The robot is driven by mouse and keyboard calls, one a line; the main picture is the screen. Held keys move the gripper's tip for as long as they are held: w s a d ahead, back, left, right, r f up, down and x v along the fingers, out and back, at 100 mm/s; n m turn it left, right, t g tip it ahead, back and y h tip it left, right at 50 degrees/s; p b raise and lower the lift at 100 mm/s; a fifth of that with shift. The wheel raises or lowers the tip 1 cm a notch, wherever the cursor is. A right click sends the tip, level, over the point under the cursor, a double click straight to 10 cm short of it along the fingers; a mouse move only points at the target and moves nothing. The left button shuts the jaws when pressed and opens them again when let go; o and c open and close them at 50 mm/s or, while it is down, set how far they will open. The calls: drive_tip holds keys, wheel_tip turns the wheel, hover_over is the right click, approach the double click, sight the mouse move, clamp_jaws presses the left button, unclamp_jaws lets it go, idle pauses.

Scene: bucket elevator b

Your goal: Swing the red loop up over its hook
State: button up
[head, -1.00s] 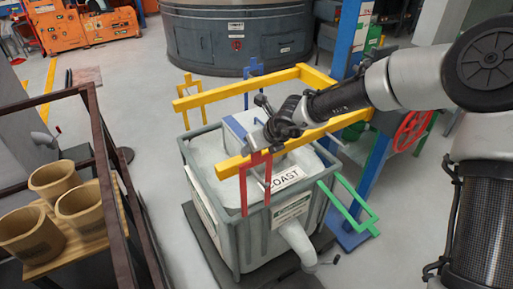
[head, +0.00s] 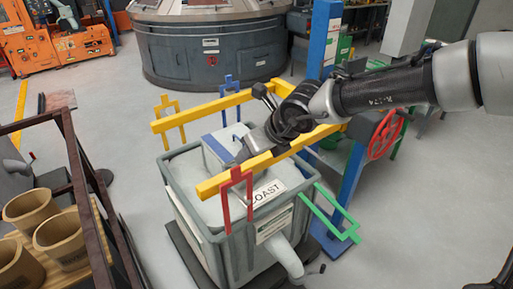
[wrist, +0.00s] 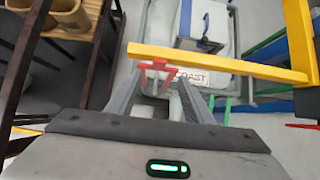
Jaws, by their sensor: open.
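The red loop (head: 226,207) is a flat frame at the near end of the yellow beam, its lower part hanging down in front of the grey bin's rim. A short red top piece stands above the beam. In the wrist view the red loop (wrist: 156,66) shows just ahead, between my fingers. My gripper (wrist: 160,82) is open, with one finger either side of the loop in that picture; I cannot tell whether they touch it. In the head view my gripper (head: 246,155) is above and behind the beam, fingers partly hidden. I cannot make out a separate hook.
The yellow frame (head: 205,115) spans the grey bin (head: 203,240). A green loop (head: 338,217) sticks out right; blue (head: 231,88) and yellow loops stand behind. A red handwheel (head: 387,134) is at right. A dark rack with tan buckets (head: 62,238) stands left. Floor at lower right is clear.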

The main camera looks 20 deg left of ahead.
drive_tip(key=shift+v, duration=1.2)
